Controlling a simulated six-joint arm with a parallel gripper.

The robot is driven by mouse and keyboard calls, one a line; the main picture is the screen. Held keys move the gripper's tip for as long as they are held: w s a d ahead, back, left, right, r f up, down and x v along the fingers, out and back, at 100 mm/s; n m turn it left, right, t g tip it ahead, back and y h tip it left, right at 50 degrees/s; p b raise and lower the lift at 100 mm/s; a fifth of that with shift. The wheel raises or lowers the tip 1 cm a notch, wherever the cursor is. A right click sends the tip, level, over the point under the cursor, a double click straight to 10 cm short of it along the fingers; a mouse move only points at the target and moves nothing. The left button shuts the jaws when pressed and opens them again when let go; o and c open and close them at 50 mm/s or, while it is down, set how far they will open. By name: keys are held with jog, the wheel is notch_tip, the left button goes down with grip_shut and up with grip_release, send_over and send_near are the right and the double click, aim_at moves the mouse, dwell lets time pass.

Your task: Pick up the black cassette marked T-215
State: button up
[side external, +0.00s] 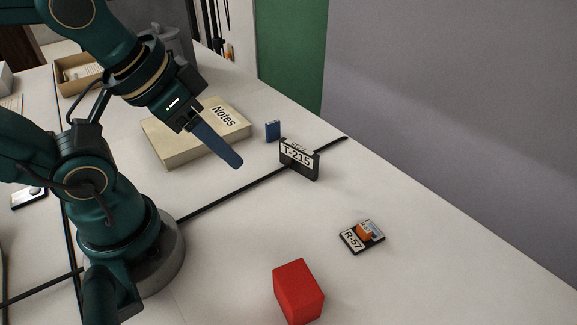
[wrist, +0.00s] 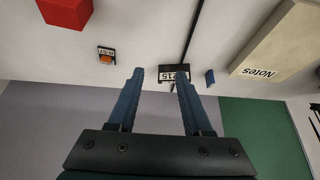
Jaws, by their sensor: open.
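The black cassette marked T-215 (side external: 299,160) stands upright on its edge on the white table in the side view, with its white label showing. In the wrist view the cassette (wrist: 174,72) appears upside down, seen between the two blue fingers and partly covered by one of them. My gripper (wrist: 159,75) is open and empty. In the side view my gripper (side external: 236,164) is left of the cassette and apart from it, with one blue finger clearly showing.
A beige Notes box (side external: 175,145) lies left of the cassette, and a small blue block (side external: 273,131) stands just behind it. A black R-57 cassette (side external: 352,241) with an orange piece on it and a red block (side external: 298,291) are nearer. Black strips cross the table.

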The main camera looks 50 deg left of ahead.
jog(key=shift+o, duration=0.3)
jog(key=shift+r, duration=0.1)
notch_tip(320, 180, up, 5)
jog(key=n+g+h, duration=0.3)
jog(key=n+h, duration=1)
jog(key=n, duration=0.7)
send_over(289, 142)
notch_tip(289, 142, down, 18)
jog(key=shift+r, duration=0.15)
jog(key=shift+f, duration=0.4)
jog(key=shift+d+f, duration=0.15)
jog(key=shift+d, duration=0.15)
jog(key=shift+x, duration=2.25)
